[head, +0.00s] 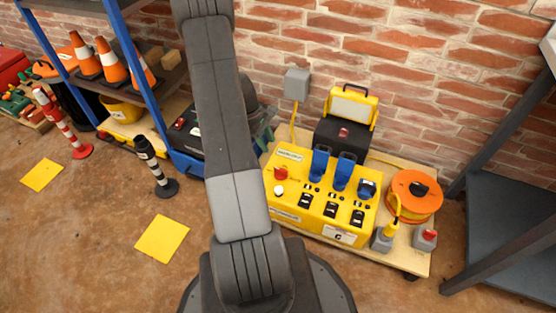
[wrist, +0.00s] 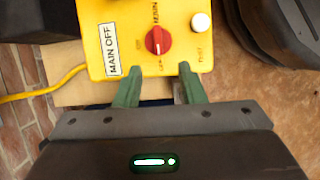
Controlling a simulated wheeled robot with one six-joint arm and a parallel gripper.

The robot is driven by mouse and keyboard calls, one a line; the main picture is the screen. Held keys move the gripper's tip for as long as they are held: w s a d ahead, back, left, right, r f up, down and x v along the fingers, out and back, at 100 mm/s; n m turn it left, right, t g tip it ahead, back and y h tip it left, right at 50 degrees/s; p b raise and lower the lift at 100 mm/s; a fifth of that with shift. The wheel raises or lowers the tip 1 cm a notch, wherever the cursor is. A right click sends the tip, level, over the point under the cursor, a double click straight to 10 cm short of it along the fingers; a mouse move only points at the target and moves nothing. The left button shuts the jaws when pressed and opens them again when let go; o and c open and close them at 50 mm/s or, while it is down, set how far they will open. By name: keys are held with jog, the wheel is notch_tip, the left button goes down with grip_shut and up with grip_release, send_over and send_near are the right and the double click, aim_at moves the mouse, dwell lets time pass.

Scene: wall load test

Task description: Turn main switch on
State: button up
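The main switch (wrist: 158,41) is a red rotary knob on a yellow control box, beside a label reading MAIN OFF (wrist: 112,48) in the wrist view. In the head view the red knob (head: 281,173) sits at the left of the yellow box (head: 345,215). My gripper (wrist: 158,80) has two green fingers, spread apart with nothing between them. The fingertips are at the box's edge in the wrist view, just short of the knob. The fingers (head: 263,138) show partly behind my arm in the head view.
A white button (wrist: 201,23) is beside the knob. Blue levers (head: 331,170) and black switches stand farther right on the box. An orange cable reel (head: 413,195) and a work light (head: 350,108) share the wooden cart. A yellow cable (wrist: 45,88) runs beside the box.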

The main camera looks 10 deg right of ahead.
aim_at(281, 169)
jog(key=b+x, duration=0.1)
jog(key=x, duration=0.3)
jog(key=b+x, duration=0.2)
jog(key=x, duration=0.3)
jog(key=b+x, duration=0.2)
jog(key=x, duration=0.3)
jog(key=shift+w+f, duration=0.15)
jog(key=shift+w, duration=0.15)
grip_shut()
